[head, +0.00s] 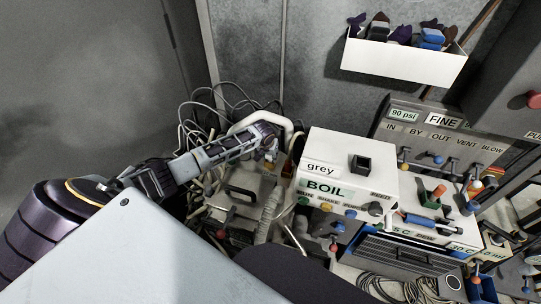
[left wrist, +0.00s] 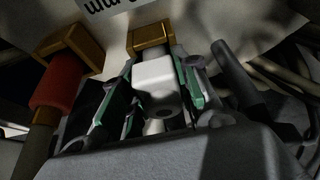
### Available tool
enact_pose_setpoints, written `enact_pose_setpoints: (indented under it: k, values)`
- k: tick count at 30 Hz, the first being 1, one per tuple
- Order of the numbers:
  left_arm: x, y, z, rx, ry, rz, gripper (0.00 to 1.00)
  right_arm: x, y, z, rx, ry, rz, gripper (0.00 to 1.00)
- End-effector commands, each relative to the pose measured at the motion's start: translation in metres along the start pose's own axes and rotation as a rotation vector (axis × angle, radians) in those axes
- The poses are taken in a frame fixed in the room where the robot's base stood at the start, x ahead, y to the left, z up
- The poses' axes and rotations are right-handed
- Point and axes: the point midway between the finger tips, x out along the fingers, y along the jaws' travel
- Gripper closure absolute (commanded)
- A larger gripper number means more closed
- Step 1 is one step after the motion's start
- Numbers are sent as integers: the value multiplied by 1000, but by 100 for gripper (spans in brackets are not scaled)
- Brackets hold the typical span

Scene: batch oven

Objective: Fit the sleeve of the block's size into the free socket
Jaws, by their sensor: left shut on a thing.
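My left gripper (head: 271,146) reaches in from the left, close to the left side of a white box marked "grey" and "BOIL" (head: 327,200). In the left wrist view my gripper (left wrist: 157,68) has its green-padded fingers shut on a white, block-shaped piece with a round end (left wrist: 156,85), seemingly the sleeve. A square brass fitting (left wrist: 151,37) lies just beyond the white piece, in line with it. I cannot tell whether they touch or whether the piece is inside it. A second brass fitting (left wrist: 76,50) at left has a red cylinder (left wrist: 57,88) in it. My right gripper is not in view.
Loose hoses (head: 205,115) crowd the wall behind my left arm. A grey panel with several valves (head: 440,140) and a control unit stand right of the white box. A white bin (head: 402,62) hangs on the wall. A black square part (head: 361,165) stands on the box.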

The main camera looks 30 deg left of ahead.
Motion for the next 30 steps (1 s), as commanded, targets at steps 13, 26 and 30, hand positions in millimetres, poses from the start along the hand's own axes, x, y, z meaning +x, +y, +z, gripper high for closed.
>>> enact_pose_setpoints:
  k: [13, 26, 30]
  values:
    - [3, 0, 3, 0, -3, -1, 44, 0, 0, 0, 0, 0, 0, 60]
    - [0, 0, 1, 1, -1, 0, 44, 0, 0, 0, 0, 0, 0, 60]
    - [-4, 0, 1, 0, -1, 0, 44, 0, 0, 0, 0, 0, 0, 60]
